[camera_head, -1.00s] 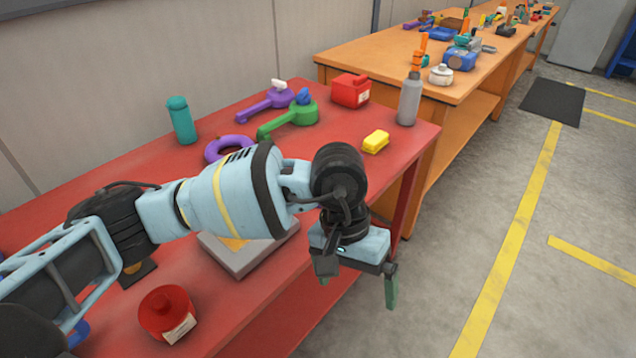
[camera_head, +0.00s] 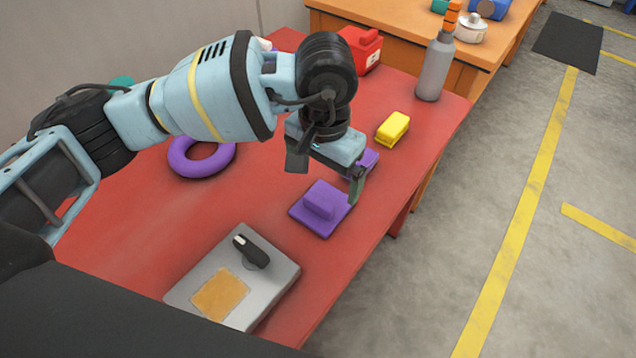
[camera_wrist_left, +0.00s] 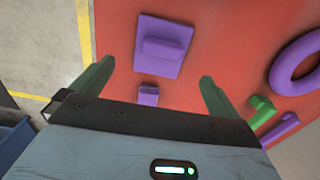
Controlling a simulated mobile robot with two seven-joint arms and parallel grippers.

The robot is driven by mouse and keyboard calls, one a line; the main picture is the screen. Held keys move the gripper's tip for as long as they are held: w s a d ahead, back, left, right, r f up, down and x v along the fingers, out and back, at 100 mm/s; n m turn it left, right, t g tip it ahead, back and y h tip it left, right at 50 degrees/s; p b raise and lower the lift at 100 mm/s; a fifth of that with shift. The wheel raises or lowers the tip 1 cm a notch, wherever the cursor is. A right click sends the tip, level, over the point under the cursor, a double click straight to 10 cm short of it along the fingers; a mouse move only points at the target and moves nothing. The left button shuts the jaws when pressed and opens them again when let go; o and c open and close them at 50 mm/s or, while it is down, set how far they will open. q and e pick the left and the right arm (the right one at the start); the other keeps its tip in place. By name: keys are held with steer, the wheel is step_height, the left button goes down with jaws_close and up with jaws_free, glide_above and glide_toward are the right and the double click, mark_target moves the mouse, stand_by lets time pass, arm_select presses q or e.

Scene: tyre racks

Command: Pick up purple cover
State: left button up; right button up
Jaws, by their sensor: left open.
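A purple cover (camera_head: 320,208), a flat square plate with a raised block on top, lies on the red table near its right edge. It also shows in the left wrist view (camera_wrist_left: 172,30), beyond the fingertips. A smaller-looking purple piece (camera_head: 369,163) lies behind my left gripper, partly hidden; in the wrist view this piece (camera_wrist_left: 148,96) sits between the fingers. My left gripper (camera_head: 345,178) is open and empty above the table, just behind the purple cover. Its green fingers (camera_wrist_left: 157,72) point down at the table. My right gripper is not in view.
A grey box (camera_head: 275,283) with a black handle and orange patch lies nearer. A purple ring (camera_head: 202,157) is at left, partly behind my arm. A yellow block (camera_head: 392,128), a grey bottle (camera_head: 434,68) and a red canister (camera_head: 362,48) stand farther back.

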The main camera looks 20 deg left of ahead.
mark_target(321, 198)
arm_select(q)
steer(key=shift+w, duration=0.1)
steer(key=shift+f, duration=0.55)
steer(key=shift+a+f+p, duration=0.1)
steer(key=shift+f+p, duration=0.3)
steer(key=shift+f, duration=2.9)
steer(key=c, duration=1)
